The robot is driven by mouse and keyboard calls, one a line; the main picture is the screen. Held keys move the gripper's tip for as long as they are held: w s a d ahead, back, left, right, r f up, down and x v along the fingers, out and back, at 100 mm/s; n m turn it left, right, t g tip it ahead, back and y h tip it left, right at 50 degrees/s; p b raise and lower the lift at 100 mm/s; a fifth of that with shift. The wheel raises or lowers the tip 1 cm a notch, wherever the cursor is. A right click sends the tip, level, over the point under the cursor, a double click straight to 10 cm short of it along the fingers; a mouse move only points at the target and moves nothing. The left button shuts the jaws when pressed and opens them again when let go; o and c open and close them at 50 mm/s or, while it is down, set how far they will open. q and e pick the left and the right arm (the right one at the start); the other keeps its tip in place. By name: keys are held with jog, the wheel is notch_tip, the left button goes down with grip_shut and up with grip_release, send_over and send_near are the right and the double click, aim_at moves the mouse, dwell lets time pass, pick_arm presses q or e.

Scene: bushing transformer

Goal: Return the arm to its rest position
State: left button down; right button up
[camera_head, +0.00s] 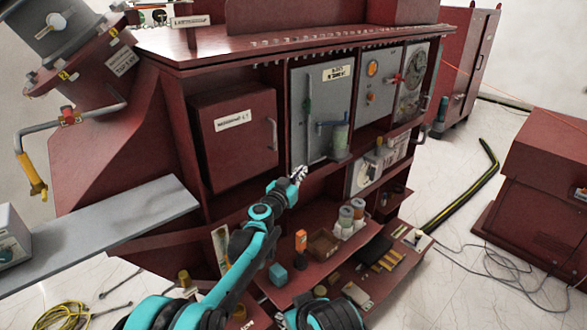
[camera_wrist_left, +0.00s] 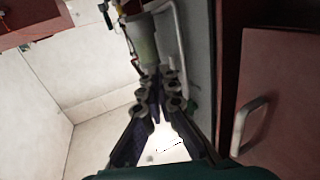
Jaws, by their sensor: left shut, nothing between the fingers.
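My left arm (camera_head: 232,268) comes in from the bottom left in the head view. Its gripper (camera_head: 298,174) is in front of the lower edge of the grey door panel, just above the lower shelf. In the left wrist view the fingers of this gripper (camera_wrist_left: 162,88) come together and hold nothing. Beyond them are a grey-green cylinder (camera_wrist_left: 142,38) and the grey panel (camera_wrist_left: 201,55). A teal and black part of my other arm (camera_head: 335,315) shows at the bottom edge of the head view. I cannot make out its gripper there.
The dark red cabinet (camera_head: 181,150) stands close around the left gripper. A red door (camera_head: 233,135) with a handle is to its left. The lower shelf (camera_head: 300,272) holds jars, an open box and small parts. A grey plank (camera_head: 120,228) juts out left.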

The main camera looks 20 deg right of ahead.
pick_arm(q)
jog(key=s+a+r+n+g+y, duration=0.1)
jog(key=s+a+r, duration=0.15)
jog(key=a, duration=0.55)
jog(key=s+a+r+y, duration=0.1)
jog(key=s+a, duration=0.3)
jog(key=a, duration=0.3)
jog(key=s+a+r+n+g+y, duration=0.1)
jog(key=s+a+r+y, duration=0.15)
jog(key=a, duration=0.55)
jog(key=s+a+f+n+y, duration=0.2)
jog(key=s+a+f, duration=0.3)
jog(key=s+a, duration=0.4)
jog(key=s+a+f+n+g+y, duration=0.1)
jog(key=s+a+f+n+y, duration=0.2)
jog(key=s+a+f, duration=0.3)
jog(key=s+a+f+n+g+y, duration=0.1)
jog(key=s+a+f+n+y, duration=0.2)
jog(key=s+a, duration=1)
jog(key=a+f+y, duration=0.1)
jog(key=a+f, duration=0.1)
jog(key=a, duration=0.2)
jog(key=shift+a+f, duration=0.15)
jog(key=shift+s+y, duration=0.1)
jog(key=shift+y, duration=0.15)
